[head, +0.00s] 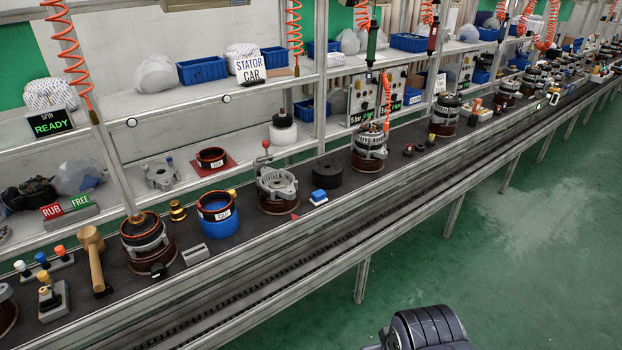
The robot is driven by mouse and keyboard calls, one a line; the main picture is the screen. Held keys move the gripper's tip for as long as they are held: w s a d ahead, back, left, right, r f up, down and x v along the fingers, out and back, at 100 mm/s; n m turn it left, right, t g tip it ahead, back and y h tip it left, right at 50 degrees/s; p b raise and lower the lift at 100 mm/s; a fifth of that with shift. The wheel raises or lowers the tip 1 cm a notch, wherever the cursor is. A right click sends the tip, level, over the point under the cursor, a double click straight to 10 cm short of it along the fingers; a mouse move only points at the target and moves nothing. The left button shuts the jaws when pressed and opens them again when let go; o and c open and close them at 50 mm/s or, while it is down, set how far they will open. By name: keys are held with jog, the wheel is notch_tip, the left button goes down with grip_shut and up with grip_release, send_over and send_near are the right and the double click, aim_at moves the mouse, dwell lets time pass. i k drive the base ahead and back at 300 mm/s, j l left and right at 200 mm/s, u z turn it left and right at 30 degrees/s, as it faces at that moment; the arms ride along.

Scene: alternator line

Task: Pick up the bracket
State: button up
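A grey cast-metal bracket (161,173) with several lugs or legs sits on the light shelf behind the line, at the left. It stands apart, left of a red mat with a dark ring on it. A similar grey casting (276,186) sits on a dark round base on the black bench, further right. I cannot tell from this view which of the two the task means.
A blue labelled stator ring (217,217), a copper-wound unit (147,243) and a wooden mallet (93,255) stand on the bench. A black disc (328,171) is right of the bench casting. Orange coiled hoses (294,30) hang above. A metal rail runs along the front; the green floor is clear.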

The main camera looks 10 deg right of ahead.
aim_at(286, 189)
jog(key=i+j+u, duration=0.15)
jog(key=i+u, duration=0.15)
jog(key=i, duration=0.5)
jog(key=i+u, duration=0.35)
jog(key=i, duration=0.45)
